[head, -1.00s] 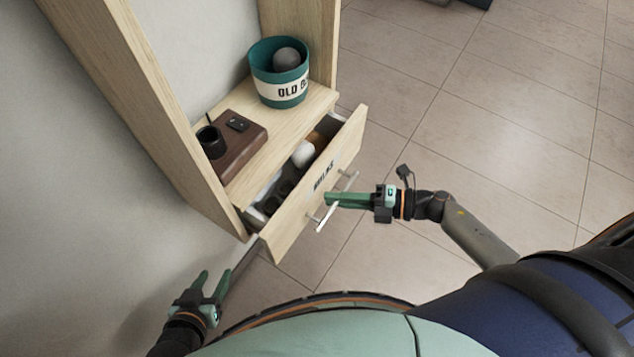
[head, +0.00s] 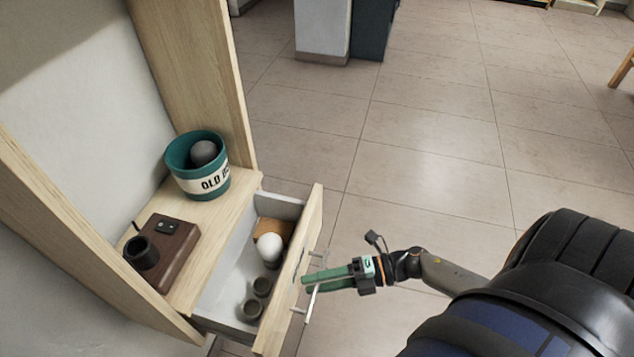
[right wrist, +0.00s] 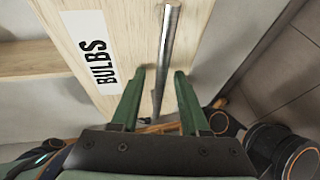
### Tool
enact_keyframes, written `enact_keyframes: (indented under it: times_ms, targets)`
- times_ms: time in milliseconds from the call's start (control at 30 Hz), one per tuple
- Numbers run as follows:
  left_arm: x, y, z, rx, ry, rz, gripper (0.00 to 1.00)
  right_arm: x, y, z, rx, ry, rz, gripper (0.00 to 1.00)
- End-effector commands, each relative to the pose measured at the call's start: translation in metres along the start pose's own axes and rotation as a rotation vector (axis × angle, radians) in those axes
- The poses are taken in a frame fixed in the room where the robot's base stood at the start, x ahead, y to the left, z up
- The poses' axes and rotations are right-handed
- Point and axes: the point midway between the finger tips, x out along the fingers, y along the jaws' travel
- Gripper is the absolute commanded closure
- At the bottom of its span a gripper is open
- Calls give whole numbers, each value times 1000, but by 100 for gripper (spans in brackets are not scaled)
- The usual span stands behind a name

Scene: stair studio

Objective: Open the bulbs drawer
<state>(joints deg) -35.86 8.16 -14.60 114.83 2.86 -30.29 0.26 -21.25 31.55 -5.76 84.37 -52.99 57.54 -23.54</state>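The bulbs drawer (head: 312,218) stands well out of the wooden cabinet, its inside seen from above. It holds a white bulb (head: 270,247), small grey cups (head: 251,308) and a brown block (head: 267,241). The right wrist view shows its front, labelled BULBS (right wrist: 91,62), and the metal bar handle (right wrist: 168,40). My right gripper (head: 306,282) is at the handle. In the right wrist view its fingers (right wrist: 160,76) are apart, one on each side of the bar, with gaps showing. My left gripper is out of view.
On the cabinet shelf above the drawer stand a teal pot (head: 197,165) with a grey ball in it and a brown box (head: 172,247) with a black socket. Tiled floor (head: 430,150) lies free to the right of the drawer.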

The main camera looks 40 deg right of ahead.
Motion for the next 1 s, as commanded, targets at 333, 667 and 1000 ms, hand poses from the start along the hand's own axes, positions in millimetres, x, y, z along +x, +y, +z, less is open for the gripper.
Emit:
enact_keyframes:
  times_ms: [333, 667, 1000]
  targets:
    - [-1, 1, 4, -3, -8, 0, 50, -13, -1, -1, 1, 2, -4, 55]
    - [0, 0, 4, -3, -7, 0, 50, -83, -1, -1, 2, 1, -5, 55]
    - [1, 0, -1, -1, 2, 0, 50, -124, 0, 0, 1, 0, -1, 55]
